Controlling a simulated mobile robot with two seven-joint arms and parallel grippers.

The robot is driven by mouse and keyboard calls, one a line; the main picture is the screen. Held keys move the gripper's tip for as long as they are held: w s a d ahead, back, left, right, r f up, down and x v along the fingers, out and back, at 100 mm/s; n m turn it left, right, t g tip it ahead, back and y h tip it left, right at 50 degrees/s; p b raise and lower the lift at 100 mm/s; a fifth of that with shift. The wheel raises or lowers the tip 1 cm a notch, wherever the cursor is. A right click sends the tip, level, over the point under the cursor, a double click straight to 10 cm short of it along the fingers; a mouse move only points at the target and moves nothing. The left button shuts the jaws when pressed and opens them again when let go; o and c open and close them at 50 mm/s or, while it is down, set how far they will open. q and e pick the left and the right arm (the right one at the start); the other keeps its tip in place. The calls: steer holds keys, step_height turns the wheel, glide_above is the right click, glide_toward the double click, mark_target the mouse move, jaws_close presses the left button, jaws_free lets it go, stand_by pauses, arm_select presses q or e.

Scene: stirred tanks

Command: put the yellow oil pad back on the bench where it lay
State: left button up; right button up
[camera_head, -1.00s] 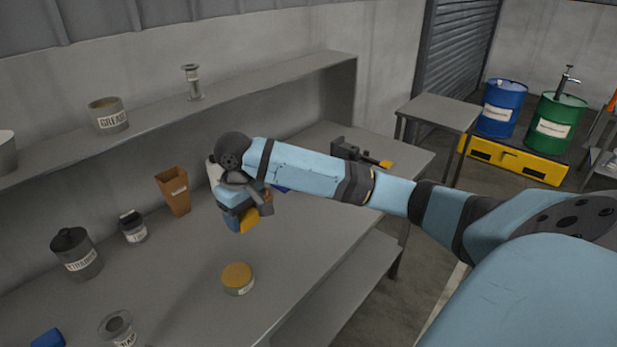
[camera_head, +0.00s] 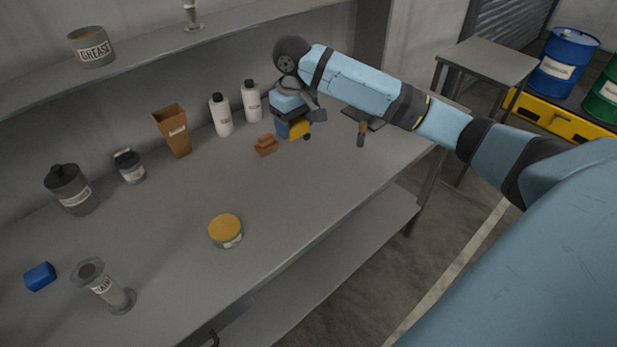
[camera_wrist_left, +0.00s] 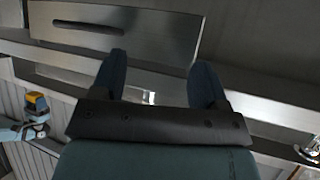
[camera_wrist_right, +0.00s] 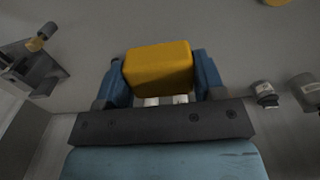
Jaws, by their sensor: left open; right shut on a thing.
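The yellow oil pad (camera_wrist_right: 159,67) is a small yellow block held between the fingers of my right gripper (camera_wrist_right: 160,85) in the right wrist view. In the head view the right gripper (camera_head: 293,127) is over the back right part of the grey bench (camera_head: 180,265), with the yellow pad (camera_head: 299,129) showing at its tip. I cannot tell for sure whether the pad touches the bench top. My left gripper (camera_wrist_left: 157,85) is open and empty in the left wrist view; it is outside the head view.
A brown block (camera_head: 265,145) lies just left of the right gripper, with white bottles (camera_head: 221,116) behind it. A vise-like tool (camera_head: 361,134) is to the right. A yellow-lidded tin (camera_head: 225,231), glass cylinder (camera_head: 104,286) and blue block (camera_head: 40,276) stand nearer. The bench middle is clear.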

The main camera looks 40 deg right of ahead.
mark_target(299, 189)
steer(key=shift+d, duration=0.25)
steer(key=shift+d+f, duration=0.1)
steer(key=shift+f, duration=0.15)
step_height(299, 189, down, 19)
steer(key=shift+f+p, duration=0.2)
steer(key=shift+p, duration=0.1)
steer(key=shift+f, duration=0.15)
steer(key=o, duration=0.9)
steer(key=shift+c, duration=0.2)
step_height(299, 189, up, 12)
